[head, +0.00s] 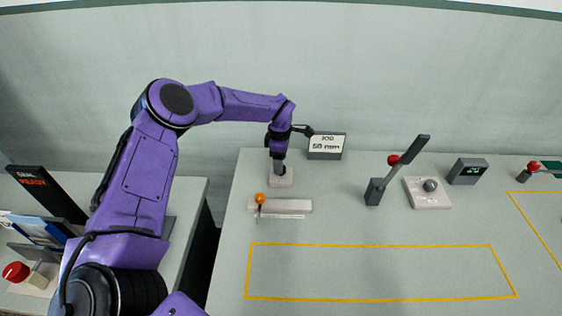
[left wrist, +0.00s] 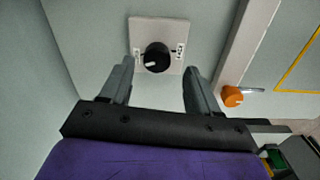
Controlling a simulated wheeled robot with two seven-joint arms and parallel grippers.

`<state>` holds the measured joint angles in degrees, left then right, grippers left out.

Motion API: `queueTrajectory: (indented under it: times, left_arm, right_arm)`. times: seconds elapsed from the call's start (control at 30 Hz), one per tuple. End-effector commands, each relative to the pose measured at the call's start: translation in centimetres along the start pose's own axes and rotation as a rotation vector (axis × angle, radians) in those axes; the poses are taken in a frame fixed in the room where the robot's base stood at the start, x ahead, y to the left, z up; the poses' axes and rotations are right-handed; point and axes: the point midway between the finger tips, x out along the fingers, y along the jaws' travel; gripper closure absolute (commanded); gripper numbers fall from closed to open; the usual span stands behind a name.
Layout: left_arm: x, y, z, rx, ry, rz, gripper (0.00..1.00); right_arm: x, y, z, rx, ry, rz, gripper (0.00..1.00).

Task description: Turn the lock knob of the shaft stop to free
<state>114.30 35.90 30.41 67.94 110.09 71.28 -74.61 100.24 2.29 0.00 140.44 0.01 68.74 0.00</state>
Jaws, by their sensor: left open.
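The lock knob (left wrist: 155,58) is a round black knob with a white pointer mark, on a pale square plate (left wrist: 147,25) with small markings on both sides. In the left wrist view it lies just beyond and between my open fingers, with nothing held. The pointer mark points to the left side of the picture. In the head view the plate (head: 281,183) sits at the table's back left. My left gripper (head: 278,166) reaches down over it and hides the knob there. It also shows in the left wrist view (left wrist: 158,85). My right gripper is not in view.
A rail (head: 290,206) with an orange knob (head: 260,198) lies just in front of the plate. A sign (head: 326,146) stands behind right. The yellow-outlined area (head: 380,246) is clear.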

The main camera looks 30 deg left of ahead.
Motion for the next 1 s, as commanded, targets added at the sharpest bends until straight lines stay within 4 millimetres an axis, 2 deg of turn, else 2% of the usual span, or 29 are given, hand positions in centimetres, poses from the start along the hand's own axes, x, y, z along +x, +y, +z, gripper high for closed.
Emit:
queueTrajectory:
  times: [0.1,0.2,0.43,0.47,0.6,0.63,1.0]
  left_arm:
    - [1.6,0.0,0.1,0.002,0.002,-0.003,0.39]
    - [2.3,0.1,0.1,0.001,0.001,0.0,0.39]
    - [2.5,0.1,0.1,0.001,0.0,0.0,0.39]
    - [2.5,0.1,0.1,0.001,0.0,0.0,0.42]
    - [2.5,0.1,0.1,0.001,0.0,0.0,0.88]
    - [2.5,0.1,0.1,0.001,0.0,0.0,0.95]
    - [2.7,0.1,0.1,-0.037,-0.001,0.001,0.95]
  right_arm:
    - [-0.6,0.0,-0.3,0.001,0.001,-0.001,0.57]
    - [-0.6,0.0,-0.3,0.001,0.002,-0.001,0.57]
    - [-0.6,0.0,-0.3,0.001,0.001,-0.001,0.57]
    - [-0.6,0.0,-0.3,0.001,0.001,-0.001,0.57]
    - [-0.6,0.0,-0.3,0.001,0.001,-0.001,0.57]
    - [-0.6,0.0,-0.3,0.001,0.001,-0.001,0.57]
    - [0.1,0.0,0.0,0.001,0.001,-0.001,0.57]
